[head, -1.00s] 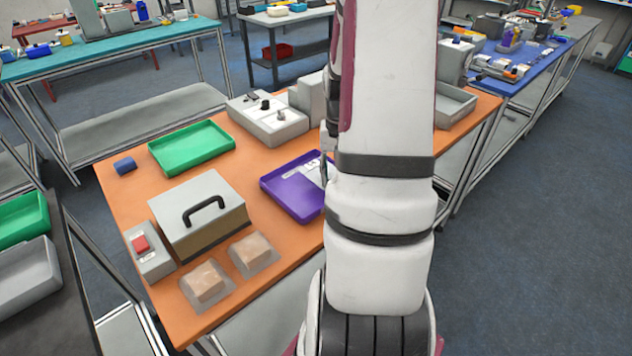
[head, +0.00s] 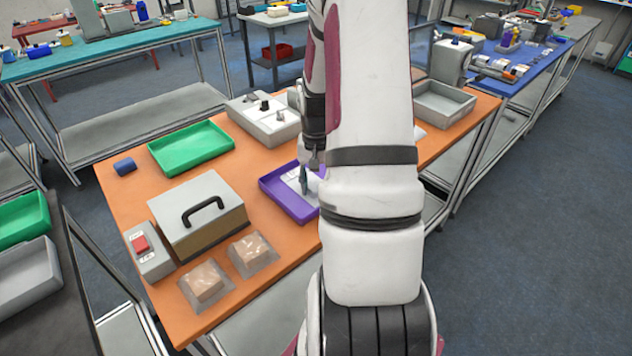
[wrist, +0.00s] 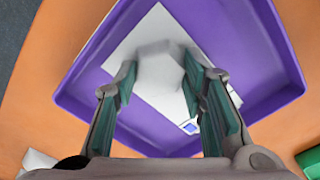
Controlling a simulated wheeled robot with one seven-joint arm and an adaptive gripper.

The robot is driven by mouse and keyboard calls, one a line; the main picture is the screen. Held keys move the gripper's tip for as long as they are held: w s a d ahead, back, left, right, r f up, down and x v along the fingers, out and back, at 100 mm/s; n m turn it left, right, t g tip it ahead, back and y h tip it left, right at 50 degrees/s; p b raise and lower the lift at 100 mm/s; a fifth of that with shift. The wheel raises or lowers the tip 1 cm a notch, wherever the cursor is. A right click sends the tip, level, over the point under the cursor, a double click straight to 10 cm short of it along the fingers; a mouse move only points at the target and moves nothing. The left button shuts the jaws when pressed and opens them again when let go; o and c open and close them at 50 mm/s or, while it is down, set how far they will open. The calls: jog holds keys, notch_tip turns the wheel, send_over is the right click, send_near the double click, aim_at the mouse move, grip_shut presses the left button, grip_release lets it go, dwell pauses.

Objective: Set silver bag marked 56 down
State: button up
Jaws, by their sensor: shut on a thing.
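My gripper (wrist: 162,88) is over the purple tray (wrist: 278,98), with its teal fingers pointing down into it. Between the fingertips is a pale grey, blurred thing (wrist: 160,66), taken to be the silver bag; my gripper is shut on it. No number 56 can be read. Under it in the tray lies a flat white piece (wrist: 127,52) with a small blue square mark. I cannot tell whether the bag touches what lies below. In the head view my gripper (head: 304,182) shows beside my arm, over the purple tray (head: 283,203); the bag is not clearly seen there.
My arm hides the table's middle right.

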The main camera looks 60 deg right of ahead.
jog(key=o, duration=1.3)
jog(key=shift+f, duration=0.1)
notch_tip(320, 180, up, 12)
jog(key=w+a+r+n+t+h, duration=0.1)
jog(key=a+r+n, duration=0.1)
jog(key=a+r, duration=0.5)
jog(key=w+a+r+n+t, duration=0.1)
jog(key=a+r+n, duration=0.25)
jog(key=a, duration=0.55)
jog(key=s+a+r+n+t, duration=0.1)
jog(key=s+a+r+n, duration=0.1)
jog(key=a, duration=0.3)
jog(key=s+a+r+n+t, duration=0.1)
jog(key=s+a+n, duration=0.1)
jog(key=s+a, duration=0.2)
jog(key=s+a+r+n+t+y, duration=0.1)
jog(key=s+a+r+n, duration=0.1)
jog(key=a, duration=0.6)
jog(key=shift+s+r, duration=0.35)
jog(key=shift+s, duration=0.4)
